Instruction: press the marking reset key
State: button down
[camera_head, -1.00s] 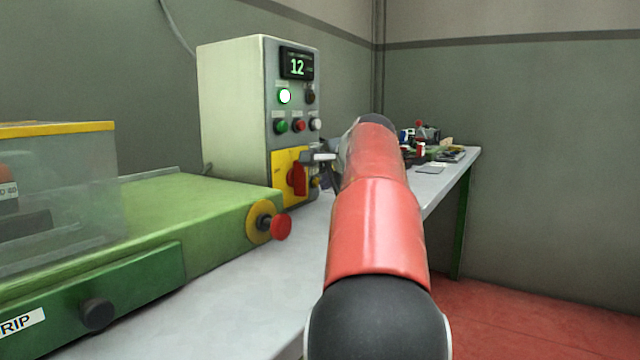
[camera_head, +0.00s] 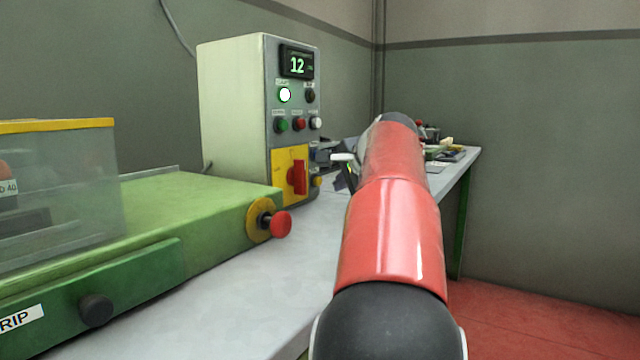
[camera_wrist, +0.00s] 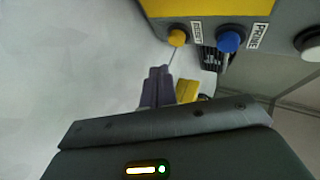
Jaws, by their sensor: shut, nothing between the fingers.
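The yellow key (camera_wrist: 178,38) shows in the wrist view, on the control box's edge beside a label that seems to read RESET. It also shows in the head view (camera_head: 317,181), low on the box, right of the red rotary switch. My gripper (camera_wrist: 159,72) is shut and empty. In the wrist view its fingertips appear below and slightly left of the yellow key, apart from it. In the head view my red arm link hides most of the gripper.
A blue button (camera_wrist: 230,40) sits right of the yellow key, and a white button (camera_wrist: 312,46) farther right. The control box (camera_head: 230,110) has a lit display (camera_head: 297,65) reading 12. A red mushroom button (camera_head: 281,224) projects from the green machine (camera_head: 190,215). Clutter lies on the far bench.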

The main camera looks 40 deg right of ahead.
jog(key=shift+s+d, duration=0.25)
jog(key=shift+s, duration=0.55)
jog(key=shift+s+d, duration=0.2)
jog(key=shift+s, duration=0.55)
